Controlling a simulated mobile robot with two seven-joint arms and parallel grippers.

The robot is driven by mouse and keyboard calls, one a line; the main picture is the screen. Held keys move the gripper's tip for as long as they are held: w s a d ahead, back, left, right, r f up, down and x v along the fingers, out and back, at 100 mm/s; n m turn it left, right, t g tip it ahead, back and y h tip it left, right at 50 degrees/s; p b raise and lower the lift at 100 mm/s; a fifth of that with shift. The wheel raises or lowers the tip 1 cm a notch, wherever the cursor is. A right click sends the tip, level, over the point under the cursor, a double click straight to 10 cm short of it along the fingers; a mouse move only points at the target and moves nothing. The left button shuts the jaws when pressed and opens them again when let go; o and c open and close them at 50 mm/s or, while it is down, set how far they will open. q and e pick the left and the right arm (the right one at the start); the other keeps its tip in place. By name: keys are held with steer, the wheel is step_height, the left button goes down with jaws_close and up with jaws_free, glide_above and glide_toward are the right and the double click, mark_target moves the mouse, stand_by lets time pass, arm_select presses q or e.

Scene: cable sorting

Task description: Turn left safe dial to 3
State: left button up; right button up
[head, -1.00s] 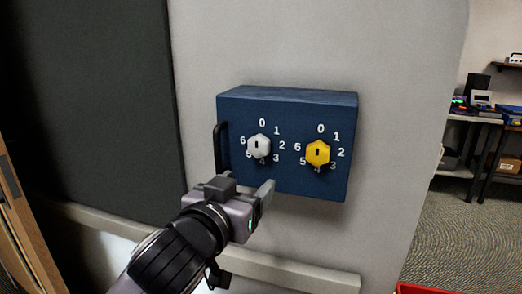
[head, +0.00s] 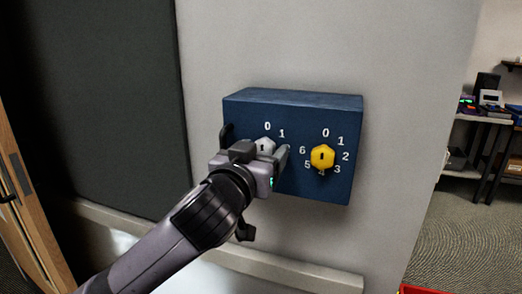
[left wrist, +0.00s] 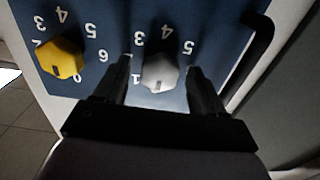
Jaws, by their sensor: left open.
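A blue safe box (head: 300,190) is on the grey wall, with two numbered dials on its front. The left dial (head: 266,145) is light grey and hexagonal, partly hidden by my left gripper in the head view. In the left wrist view, which shows the numbers upside down, this grey dial (left wrist: 160,72) sits between the two fingers, its dark mark at the lower edge, on the side of the hidden 0. My left gripper (head: 262,156) is open, with one finger on each side of the dial; it also shows in the wrist view (left wrist: 159,72). I cannot tell whether the fingers touch it.
A yellow hexagonal dial (head: 323,156) stands close to the right of my left gripper. A black handle (head: 226,137) is at the box's left edge. A dark panel (head: 110,100) covers the wall at left. Shelves with equipment (head: 480,115) stand far right.

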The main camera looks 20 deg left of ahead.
arm_select(q)
steer(key=c, duration=1.1)
steer(key=shift+o, duration=0.2)
